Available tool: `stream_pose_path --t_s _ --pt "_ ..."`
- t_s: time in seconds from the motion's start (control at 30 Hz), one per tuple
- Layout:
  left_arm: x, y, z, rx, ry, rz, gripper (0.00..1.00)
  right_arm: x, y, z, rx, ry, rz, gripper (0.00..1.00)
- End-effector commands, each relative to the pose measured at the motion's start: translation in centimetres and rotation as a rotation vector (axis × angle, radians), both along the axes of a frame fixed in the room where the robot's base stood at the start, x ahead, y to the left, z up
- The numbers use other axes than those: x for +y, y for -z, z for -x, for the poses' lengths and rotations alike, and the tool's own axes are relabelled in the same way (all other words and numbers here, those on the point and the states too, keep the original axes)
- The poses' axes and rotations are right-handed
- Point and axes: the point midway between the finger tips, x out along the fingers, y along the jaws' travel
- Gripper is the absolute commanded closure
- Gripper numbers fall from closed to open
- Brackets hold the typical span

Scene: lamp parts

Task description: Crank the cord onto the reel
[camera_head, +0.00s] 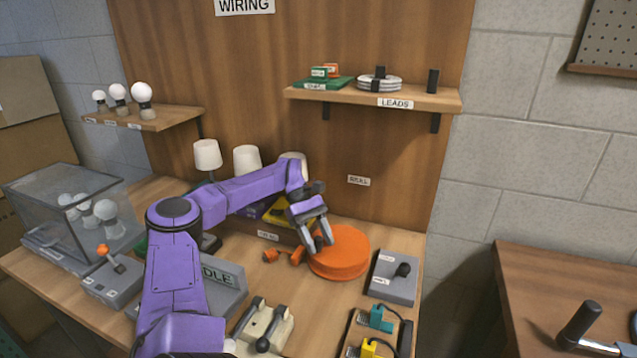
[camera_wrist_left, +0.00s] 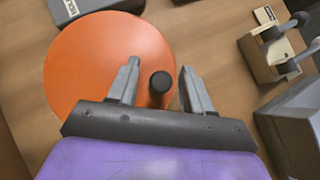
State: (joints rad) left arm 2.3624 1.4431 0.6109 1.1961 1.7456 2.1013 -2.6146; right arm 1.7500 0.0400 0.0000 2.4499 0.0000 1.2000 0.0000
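The reel (camera_head: 348,258) is a flat orange disc lying on the workbench, right of its centre. It fills the upper left of the left wrist view (camera_wrist_left: 95,65). A black round knob (camera_wrist_left: 160,84) shows there near the disc's edge, between the two fingers. My left gripper (camera_head: 320,244) points down over the left part of the reel. Its fingers (camera_wrist_left: 158,66) are apart, with gaps on both sides of the knob. Whether the fingers reach down to the knob's height is unclear. Small orange pieces (camera_head: 270,256) lie left of the reel. My right gripper is not in view.
A grey box with a black knob (camera_head: 392,276) stands right of the reel. A beige lever unit (camera_head: 264,325) and teal and yellow connectors (camera_head: 380,319) are nearer the front. White lamps (camera_head: 207,156) stand behind my left arm. A shelf (camera_head: 350,95) hangs above.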

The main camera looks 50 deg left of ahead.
Motion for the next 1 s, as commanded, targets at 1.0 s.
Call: stream_pose_path --t_s 1.0 --pt "5.3 -5.3 -0.1 0.0 0.0 0.0 0.5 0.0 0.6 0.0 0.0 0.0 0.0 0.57"
